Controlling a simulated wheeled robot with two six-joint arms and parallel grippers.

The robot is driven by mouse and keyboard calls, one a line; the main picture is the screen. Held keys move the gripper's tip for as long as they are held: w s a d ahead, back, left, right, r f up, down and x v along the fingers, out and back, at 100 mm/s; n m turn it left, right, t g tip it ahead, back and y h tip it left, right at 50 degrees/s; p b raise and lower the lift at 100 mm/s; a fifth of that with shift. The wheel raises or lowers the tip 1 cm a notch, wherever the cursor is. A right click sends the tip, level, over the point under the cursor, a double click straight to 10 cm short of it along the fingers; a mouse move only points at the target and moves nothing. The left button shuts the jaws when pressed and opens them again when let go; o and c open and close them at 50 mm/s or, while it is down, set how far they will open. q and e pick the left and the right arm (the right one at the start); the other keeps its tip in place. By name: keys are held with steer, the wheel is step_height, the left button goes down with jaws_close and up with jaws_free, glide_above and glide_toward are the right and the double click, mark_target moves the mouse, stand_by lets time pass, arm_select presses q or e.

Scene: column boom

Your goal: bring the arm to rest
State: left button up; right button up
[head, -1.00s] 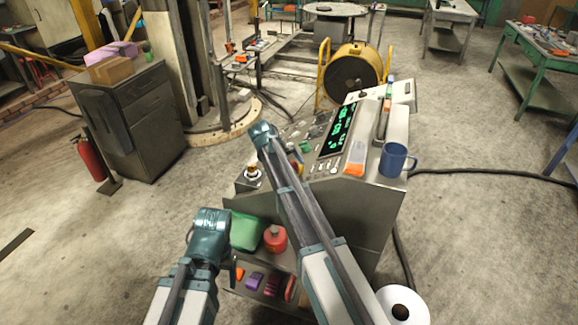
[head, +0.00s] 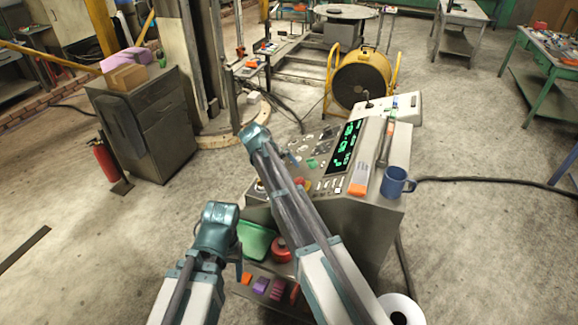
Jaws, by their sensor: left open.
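My left arm comes in at the lower left, bent at a teal joint. The right gripper's fingers do not show.
A blue mug (head: 397,182) stands on the console's right edge by a lit green display (head: 346,145). A green item (head: 257,240) and a red round container (head: 281,250) sit below. A cabinet (head: 146,120) and a fire extinguisher (head: 105,160) stand left; open floor lies between.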

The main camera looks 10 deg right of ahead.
arm_select(q)
steer(key=shift+r, duration=0.65)
arm_select(e)
steer(key=shift+v, duration=0.75)
arm_select(q)
step_height(320, 180, down, 15)
steer(key=b, duration=1.4)
arm_select(e)
steer(key=s+a+f+n+g+y, duration=0.1)
steer(key=s+a+f, duration=0.2)
steer(key=s+f, duration=0.3)
steer(key=s+a+f+n+g+y, duration=0.1)
steer(key=s+a+f, duration=0.2)
steer(key=s, duration=1.3)
steer(key=s+a+f+n+g+y, duration=0.1)
steer(key=s+a+f+y, duration=0.1)
steer(key=s+f, duration=0.6)
steer(key=s+a, duration=0.1)
steer(key=s, duration=0.2)
steer(key=shift+a+f, duration=0.35)
arm_select(q)
steer(key=shift+r, duration=0.1)
steer(key=shift+c, duration=0.3)
arm_select(e)
steer(key=shift+w, duration=0.1)
